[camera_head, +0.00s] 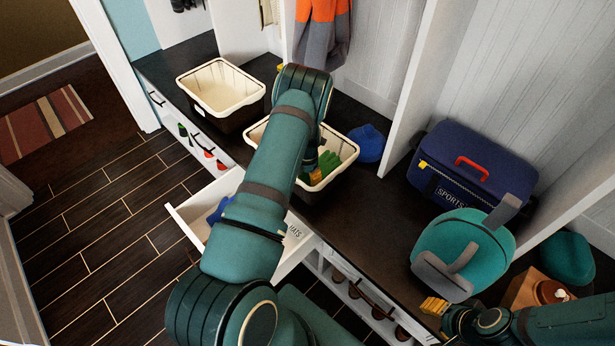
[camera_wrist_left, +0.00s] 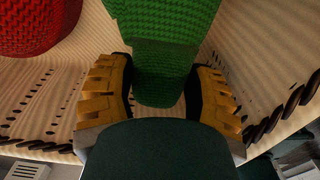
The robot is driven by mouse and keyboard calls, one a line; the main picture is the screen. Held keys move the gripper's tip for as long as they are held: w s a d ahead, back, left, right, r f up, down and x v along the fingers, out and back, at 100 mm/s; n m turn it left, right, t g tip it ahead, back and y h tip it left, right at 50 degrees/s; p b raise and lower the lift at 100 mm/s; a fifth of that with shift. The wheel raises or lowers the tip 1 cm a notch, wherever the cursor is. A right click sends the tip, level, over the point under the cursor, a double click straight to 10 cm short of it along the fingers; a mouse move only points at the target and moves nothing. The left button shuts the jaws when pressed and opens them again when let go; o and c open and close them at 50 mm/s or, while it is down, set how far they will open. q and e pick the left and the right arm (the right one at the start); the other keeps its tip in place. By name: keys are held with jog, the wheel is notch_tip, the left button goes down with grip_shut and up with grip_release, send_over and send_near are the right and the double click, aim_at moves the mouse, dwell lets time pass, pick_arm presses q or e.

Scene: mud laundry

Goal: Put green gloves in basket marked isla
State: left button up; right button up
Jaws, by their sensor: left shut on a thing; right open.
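The green gloves (camera_head: 329,161) are in the near cream-lined basket (camera_head: 346,149), mostly behind my left arm in the head view. In the left wrist view green knit fabric (camera_wrist_left: 165,70) stands between the yellow fingers of my left gripper (camera_wrist_left: 160,92). This gripper (camera_head: 316,175) is shut on the green gloves, low inside the basket. A red knitted thing (camera_wrist_left: 38,25) lies beside them in the left wrist view. No name shows on the basket from here. My right gripper (camera_head: 434,306) is open at the lower right, by the teal backpack.
A second cream-lined basket (camera_head: 217,88) stands further left on the dark bench. A drawer (camera_head: 187,222) is pulled out below, with something blue inside. A blue cap (camera_head: 367,143), a navy sports bag (camera_head: 470,170) and a teal backpack (camera_head: 462,245) occupy the bench's right.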

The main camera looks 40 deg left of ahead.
pick_arm(q)
jog(key=shift+f, duration=0.45)
jog(key=shift+f, duration=0.1)
jog(key=o, duration=0.9)
